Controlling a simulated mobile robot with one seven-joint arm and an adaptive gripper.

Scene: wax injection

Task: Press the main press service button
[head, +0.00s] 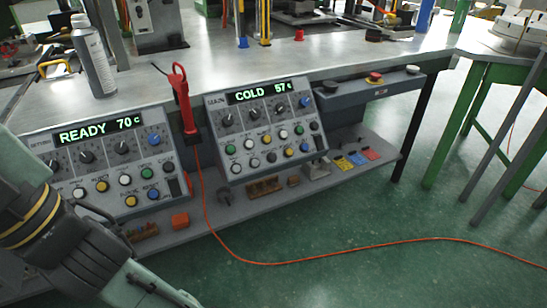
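The right control panel (267,124) hangs on the front of the bench; its label appears to read MAIN. Its display (262,93) reads COLD 57 C in green. The small labels are too blurred to tell which is service. My gripper (165,293) is at the bottom left, apart from this panel and partly cut off by the frame edge. Its opening cannot be made out.
A similar left panel (105,157) reads READY 70 C, partly hidden by my arm. A red-handled tool (183,100) hangs between the panels, its orange cable (330,257) crossing the floor. A spray can (93,58) stands on the bench (225,65).

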